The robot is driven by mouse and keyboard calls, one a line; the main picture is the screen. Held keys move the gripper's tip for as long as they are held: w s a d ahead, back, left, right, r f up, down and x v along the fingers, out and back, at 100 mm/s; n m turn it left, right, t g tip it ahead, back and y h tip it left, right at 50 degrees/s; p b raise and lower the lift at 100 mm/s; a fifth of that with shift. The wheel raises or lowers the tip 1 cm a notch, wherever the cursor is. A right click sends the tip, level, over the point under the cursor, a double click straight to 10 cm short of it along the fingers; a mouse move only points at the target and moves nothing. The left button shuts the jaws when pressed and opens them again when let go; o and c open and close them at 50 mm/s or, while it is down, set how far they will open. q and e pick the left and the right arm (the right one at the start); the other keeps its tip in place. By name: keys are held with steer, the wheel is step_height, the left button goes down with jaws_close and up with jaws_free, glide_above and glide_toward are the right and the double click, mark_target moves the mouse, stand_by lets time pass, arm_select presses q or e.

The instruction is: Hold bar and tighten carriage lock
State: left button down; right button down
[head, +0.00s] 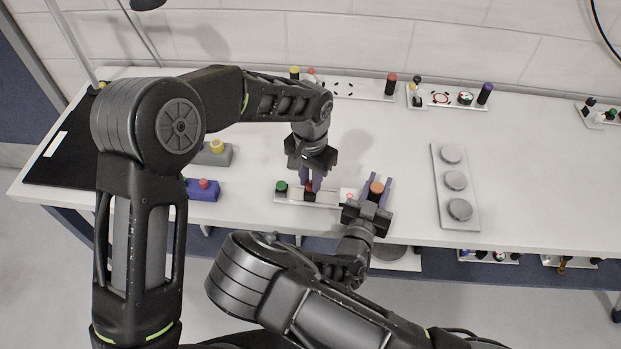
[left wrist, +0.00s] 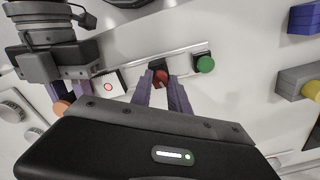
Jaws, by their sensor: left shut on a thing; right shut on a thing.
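A pale rail fixture lies on the table, with its thin bar (left wrist: 150,53) showing in the left wrist view. A green knob (head: 281,187) is at its left end. A dark carriage (head: 309,196) with a red knob (left wrist: 160,79) sits beside it.
A plate with grey discs (head: 455,182) lies to the right. A blue block (head: 203,189) and a grey block with a yellow knob (head: 215,152) lie to the left. More knob panels (head: 450,96) stand along the back.

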mark_target(310, 184)
arm_select(q)
steer(key=shift+m, duration=1.6)
steer(key=c, duration=1.3)
jaws_free()
steer(key=shift+o, duration=0.2)
steer(key=shift+r, duration=0.1)
step_height(310, 184, up, 12)
